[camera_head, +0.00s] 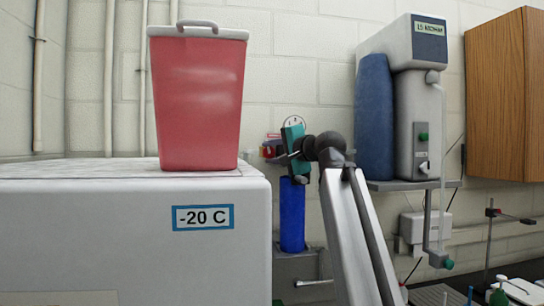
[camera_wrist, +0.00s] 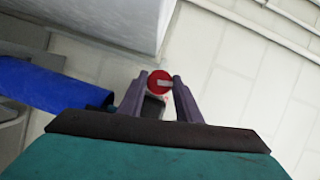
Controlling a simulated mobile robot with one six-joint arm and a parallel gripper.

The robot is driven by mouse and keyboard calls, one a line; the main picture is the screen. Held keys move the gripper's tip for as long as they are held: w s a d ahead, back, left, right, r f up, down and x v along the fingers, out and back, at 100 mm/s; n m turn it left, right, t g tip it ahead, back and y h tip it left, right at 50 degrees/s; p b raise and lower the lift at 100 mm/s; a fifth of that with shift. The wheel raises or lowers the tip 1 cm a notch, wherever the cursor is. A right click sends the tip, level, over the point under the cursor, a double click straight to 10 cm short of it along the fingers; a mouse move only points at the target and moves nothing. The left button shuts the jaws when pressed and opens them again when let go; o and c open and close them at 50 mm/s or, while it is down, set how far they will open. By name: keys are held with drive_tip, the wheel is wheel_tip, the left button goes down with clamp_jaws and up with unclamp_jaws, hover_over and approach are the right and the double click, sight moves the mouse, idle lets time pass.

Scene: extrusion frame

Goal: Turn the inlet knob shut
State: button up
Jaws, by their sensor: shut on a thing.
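The inlet knob is a small round red knob (camera_wrist: 160,81) with a pale bar mark across its face. In the wrist view it sits between the two dark fingertips of my gripper (camera_wrist: 159,86), which is shut on it. In the head view, my teal gripper (camera_head: 293,139) reaches to the wall just above a blue cylinder (camera_head: 292,216). A small red part shows at its left there, but the fingertips and their hold are too small to make out. The blue cylinder also shows at the left of the wrist view (camera_wrist: 45,86).
A white freezer (camera_head: 100,235) labelled -20 C stands at left, with a red bin (camera_head: 198,100) on top. A round gauge (camera_head: 294,121) is behind my gripper. A dispenser unit (camera_head: 415,110) with a blue tank hangs at right, beside a wooden cabinet (camera_head: 505,95).

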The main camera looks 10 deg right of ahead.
drive_tip(key=shift+f+m+t+y, duration=0.1)
drive_tip(key=shift+m+t+y, duration=0.2)
drive_tip(key=shift+m, duration=0.8)
drive_tip(key=o, duration=1)
